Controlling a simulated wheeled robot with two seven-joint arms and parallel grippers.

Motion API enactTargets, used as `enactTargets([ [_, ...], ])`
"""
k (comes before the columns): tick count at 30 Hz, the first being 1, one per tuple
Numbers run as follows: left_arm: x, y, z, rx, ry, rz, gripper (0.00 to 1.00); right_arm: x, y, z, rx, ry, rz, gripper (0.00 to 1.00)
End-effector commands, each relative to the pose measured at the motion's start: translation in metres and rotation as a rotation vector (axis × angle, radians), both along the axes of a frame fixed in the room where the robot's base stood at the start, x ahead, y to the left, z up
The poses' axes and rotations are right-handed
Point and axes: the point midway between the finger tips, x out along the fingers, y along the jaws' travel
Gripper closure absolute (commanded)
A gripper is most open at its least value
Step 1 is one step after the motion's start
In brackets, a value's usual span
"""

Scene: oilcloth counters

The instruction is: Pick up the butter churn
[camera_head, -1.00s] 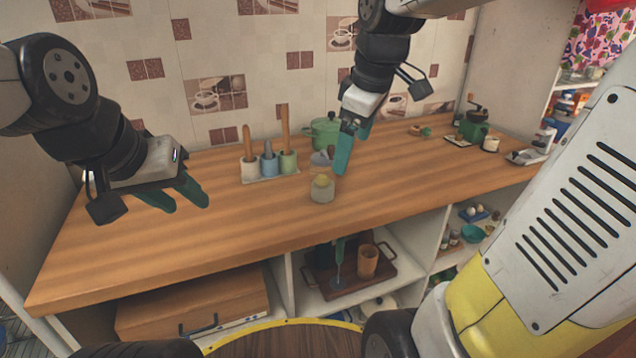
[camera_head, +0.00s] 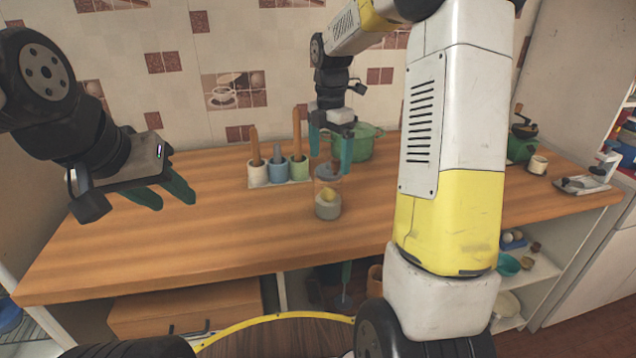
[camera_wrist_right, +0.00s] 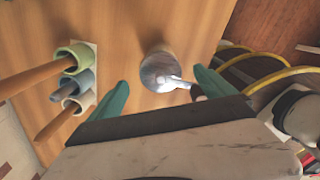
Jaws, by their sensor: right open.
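The butter churn looks like a clear glass jar (camera_head: 327,204) with something yellow inside and a grey metal top. It stands upright on the wooden counter. In the right wrist view, its round metal top (camera_wrist_right: 156,70) with a crank arm and dark knob lies between the fingers in the picture. My right gripper (camera_head: 331,150) points down above the churn, fingers spread and empty. It also shows in the right wrist view (camera_wrist_right: 160,82). I cannot tell its exact height above the top. My left gripper (camera_head: 170,196) is open and empty over the counter's left part.
A rack (camera_head: 283,181) with three cups holding wooden-handled tools stands left of the churn. A green pot (camera_head: 362,142) is behind it on the right. A green grinder (camera_head: 520,146) and a small cup (camera_head: 538,165) stand farther right. The front left counter is clear.

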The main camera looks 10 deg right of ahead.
Motion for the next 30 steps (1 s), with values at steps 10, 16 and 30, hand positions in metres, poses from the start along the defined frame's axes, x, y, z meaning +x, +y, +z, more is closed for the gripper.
enactTargets([
  [10, 0.0, 0.0, 0.0, 0.0, 0.0, 0.0, 0.6, -0.001, 0.0, -0.047, 0.0, 0.004, -0.001, 0.06],
  [16, 0.0, 0.0, 0.0, 0.0, 0.0, 0.0, 0.6, 0.0, 0.0, -0.062, 0.0, 0.0, -0.002, 0.06],
  [30, 0.0, 0.0, 0.0, 0.0, 0.0, 0.0, 0.6, 0.0, 0.0, -0.061, 0.0, -0.001, -0.001, 0.59],
])
